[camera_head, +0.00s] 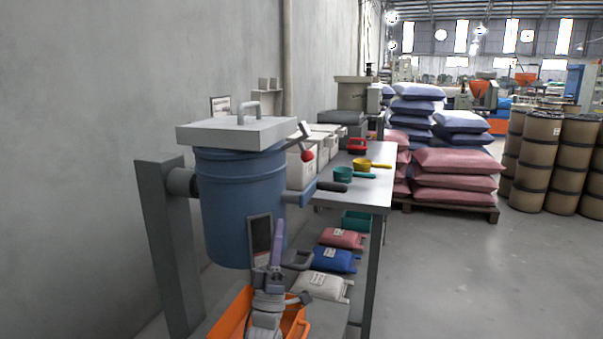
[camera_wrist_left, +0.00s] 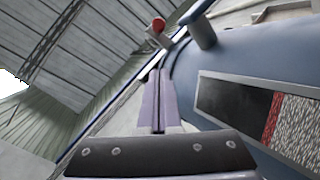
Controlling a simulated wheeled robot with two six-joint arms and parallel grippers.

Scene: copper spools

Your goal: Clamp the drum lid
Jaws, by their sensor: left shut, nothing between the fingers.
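The blue drum (camera_head: 240,205) hangs on a grey post, with a flat grey lid (camera_head: 237,133) with a bar handle lying on top. A clamp lever with a red knob (camera_head: 307,155) sticks out at the lid's right edge; the knob also shows in the left wrist view (camera_wrist_left: 158,25). My left gripper (camera_head: 277,222) is in front of the drum's lower right side, fingers pointing up, below the knob and apart from it. Its purple fingers (camera_wrist_left: 159,75) are shut with nothing between them. My right gripper is in neither view.
A blue arm with a black grip (camera_head: 333,187) juts right from the drum. A dark window (camera_head: 260,235) is on its front. An orange bin (camera_head: 232,318) stands below. A table (camera_head: 368,190) with scoops is to the right. Open floor lies further right.

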